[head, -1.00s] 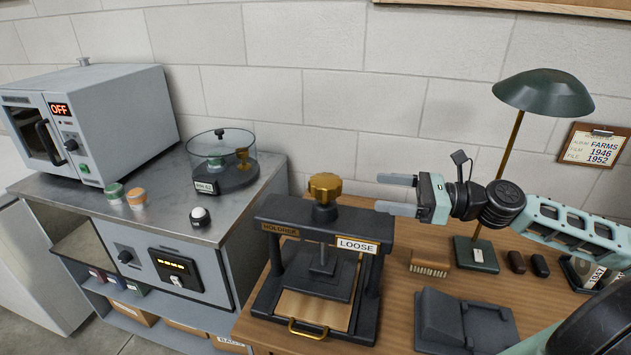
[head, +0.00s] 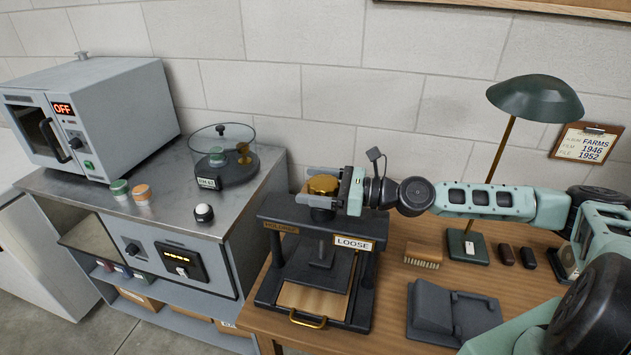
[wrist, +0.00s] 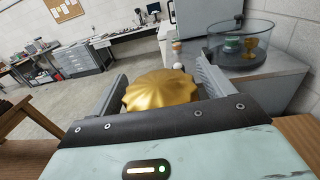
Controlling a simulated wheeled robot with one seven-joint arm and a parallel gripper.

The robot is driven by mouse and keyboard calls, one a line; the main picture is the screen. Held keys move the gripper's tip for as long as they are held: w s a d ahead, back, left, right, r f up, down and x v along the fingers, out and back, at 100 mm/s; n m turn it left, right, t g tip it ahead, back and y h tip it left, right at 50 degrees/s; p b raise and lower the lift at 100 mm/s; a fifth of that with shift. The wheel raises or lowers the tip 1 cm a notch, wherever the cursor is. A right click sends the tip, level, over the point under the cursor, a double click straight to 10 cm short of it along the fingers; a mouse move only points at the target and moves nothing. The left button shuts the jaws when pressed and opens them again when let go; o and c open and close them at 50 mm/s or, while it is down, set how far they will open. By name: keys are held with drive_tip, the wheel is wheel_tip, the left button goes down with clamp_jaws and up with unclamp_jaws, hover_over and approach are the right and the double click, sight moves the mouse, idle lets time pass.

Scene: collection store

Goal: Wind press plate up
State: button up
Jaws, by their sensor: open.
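The press (head: 268,212) is a dark frame standing on the wooden bench, with a tag reading LOOSE on its crossbar. Its gold lobed knob (head: 322,184) sits on top of the screw. The press plate (head: 318,276) hangs under the crossbar, above a wooden board (head: 312,299) with a brass handle. My gripper (head: 322,192) is level with the knob, reaching in from the right. In the wrist view the gold knob (wrist: 162,92) lies between my two open fingers, with the fingers on either side. Whether either finger touches it is hard to tell.
A grey cabinet (head: 233,262) with an oven (head: 110,110) marked OFF and a clear round jar (head: 224,160) stands to the left. A green lamp (head: 536,98), brush (head: 423,257) and dark grey device (head: 452,312) are on the bench to the right.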

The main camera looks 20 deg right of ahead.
drive_tip(key=c, duration=1)
drive_tip(key=shift+o, duration=0.2)
